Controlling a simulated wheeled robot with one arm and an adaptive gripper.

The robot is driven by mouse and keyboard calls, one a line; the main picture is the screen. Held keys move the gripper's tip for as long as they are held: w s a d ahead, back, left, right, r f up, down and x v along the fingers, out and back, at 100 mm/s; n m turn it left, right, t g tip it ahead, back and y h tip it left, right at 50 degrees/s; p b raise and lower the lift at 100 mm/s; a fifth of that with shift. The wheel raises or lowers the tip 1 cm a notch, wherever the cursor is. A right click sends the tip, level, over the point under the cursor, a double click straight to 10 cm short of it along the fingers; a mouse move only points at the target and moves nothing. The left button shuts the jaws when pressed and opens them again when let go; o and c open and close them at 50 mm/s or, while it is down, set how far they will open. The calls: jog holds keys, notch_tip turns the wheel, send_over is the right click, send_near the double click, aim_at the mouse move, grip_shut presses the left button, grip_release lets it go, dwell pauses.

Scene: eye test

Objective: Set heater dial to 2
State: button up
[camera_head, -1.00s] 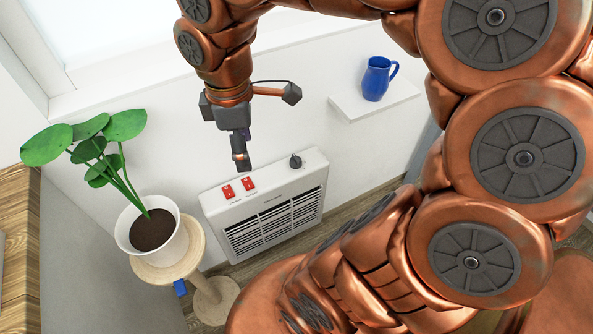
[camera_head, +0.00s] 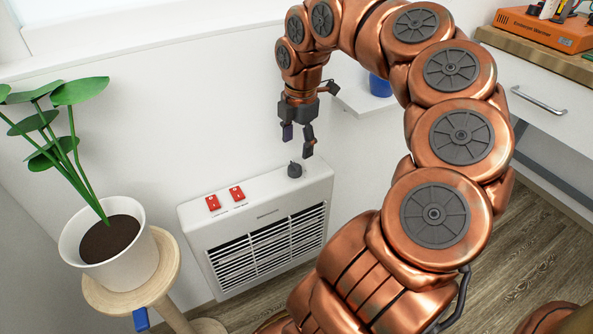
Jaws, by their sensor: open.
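The white heater (camera_head: 262,232) stands against the wall, with a dark slatted grille on its front. Its dark dial (camera_head: 294,170) sits at the right end of the top face. The dial's markings are too small to read. Two red switches (camera_head: 225,198) sit on the left part of the top. My gripper (camera_head: 298,148) is above the dial, pointing down, with its two dark fingers apart and nothing between them. It appears clear of the dial, though the exact gap is hard to tell.
A potted plant (camera_head: 118,240) on a round wooden stand (camera_head: 165,262) is left of the heater. A blue jug (camera_head: 379,86) on a white wall shelf (camera_head: 362,98) is partly hidden behind my arm. A drawer unit (camera_head: 545,110) bearing an orange box (camera_head: 540,30) stands at right.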

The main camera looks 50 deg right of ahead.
aim_at(296, 164)
jog(key=f, duration=0.2)
jog(key=f+b, duration=0.1)
jog(key=f, duration=0.2)
jog(key=f+b, duration=0.1)
jog(key=f, duration=0.1)
jog(key=shift+w+f, duration=0.25)
jog(key=shift+f, duration=0.05)
